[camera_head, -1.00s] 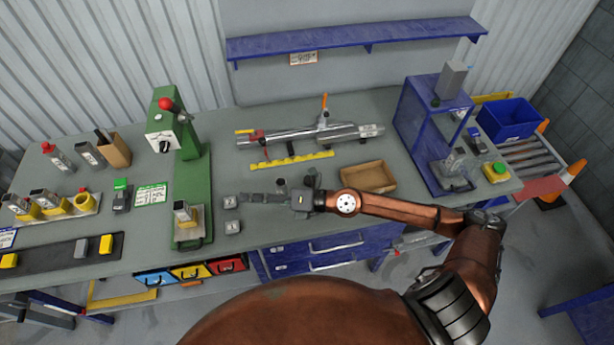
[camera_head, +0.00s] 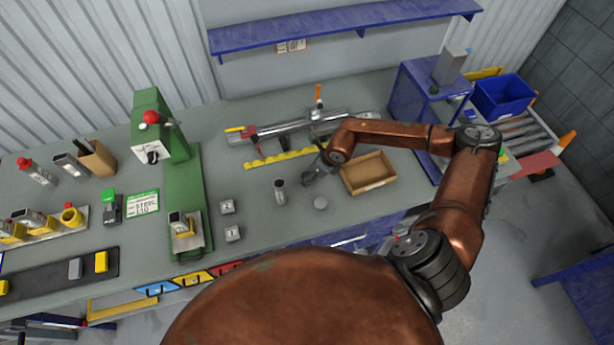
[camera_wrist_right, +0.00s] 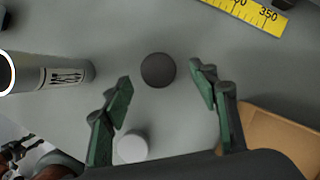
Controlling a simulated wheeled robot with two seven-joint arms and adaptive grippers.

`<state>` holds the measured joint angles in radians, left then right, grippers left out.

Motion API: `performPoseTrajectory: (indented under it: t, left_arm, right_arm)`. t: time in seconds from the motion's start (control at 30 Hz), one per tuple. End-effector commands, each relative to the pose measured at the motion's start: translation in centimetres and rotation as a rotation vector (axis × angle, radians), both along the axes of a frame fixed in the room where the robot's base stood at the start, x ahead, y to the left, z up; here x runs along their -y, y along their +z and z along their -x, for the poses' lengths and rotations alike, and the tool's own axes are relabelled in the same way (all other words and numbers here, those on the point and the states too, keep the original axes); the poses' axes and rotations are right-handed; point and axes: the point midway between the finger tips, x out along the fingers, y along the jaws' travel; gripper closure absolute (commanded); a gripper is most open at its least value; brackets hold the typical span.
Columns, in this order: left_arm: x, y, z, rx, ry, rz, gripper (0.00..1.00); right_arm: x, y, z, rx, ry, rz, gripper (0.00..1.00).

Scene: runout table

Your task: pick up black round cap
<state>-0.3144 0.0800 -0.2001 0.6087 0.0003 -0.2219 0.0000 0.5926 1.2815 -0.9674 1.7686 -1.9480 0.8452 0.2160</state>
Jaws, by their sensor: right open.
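The black round cap (camera_wrist_right: 158,70) lies on the grey bench top in the right wrist view, just beyond and between the fingertips. My right gripper (camera_wrist_right: 160,80) is open and empty, its green-padded fingers apart on either side. In the head view my right gripper (camera_head: 314,172) hangs over the bench just left of the cardboard tray; I cannot separate the cap from the dark fingers there. A light grey round disc (camera_wrist_right: 132,148) lies nearer the palm, beside the left finger; it also shows in the head view (camera_head: 320,203). My left gripper is in neither view.
A metal cylinder (camera_head: 280,190) stands left of the gripper. The cardboard tray (camera_head: 352,190) is close on the right. A yellow ruler (camera_head: 265,161) and a clamped bar (camera_head: 270,130) lie behind. The green press (camera_head: 182,190) and small grey blocks stand farther left.

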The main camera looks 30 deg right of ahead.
Motion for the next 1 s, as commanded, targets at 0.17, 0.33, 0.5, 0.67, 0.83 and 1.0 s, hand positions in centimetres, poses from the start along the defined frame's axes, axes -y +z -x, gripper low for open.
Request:
performPoseTrajectory:
  t: [0.17, 0.33, 0.5, 0.67, 0.83, 1.0]
  left_arm:
    - [0.1, 0.6, -1.6, 0.021, -0.004, 0.001, 0.60]
    - [0.2, 0.8, -3.5, 0.046, -0.008, 0.003, 0.60]
    - [0.2, 0.7, -3.3, 0.043, -0.008, 0.003, 0.60]
    - [0.1, 0.7, -2.4, 0.031, -0.006, 0.001, 0.60]
    - [0.1, 0.6, -1.6, 0.021, -0.004, 0.001, 0.60]
    - [0.1, 0.6, -1.7, 0.021, -0.004, 0.001, 0.60]
  right_arm:
    - [-0.5, -1.8, -0.8, 0.000, 0.001, -0.002, 0.46]
    - [-0.6, -2.2, -1.0, 0.001, 0.003, -0.002, 0.46]
    - [-0.6, -2.2, -1.0, 0.001, 0.003, -0.002, 0.50]
    - [-0.6, -2.2, -1.0, 0.000, 0.002, -0.002, 0.61]
    - [-0.6, -2.2, -0.9, 0.000, 0.002, -0.002, 0.72]
    - [-0.6, -2.2, -0.9, 0.000, 0.002, -0.002, 0.84]
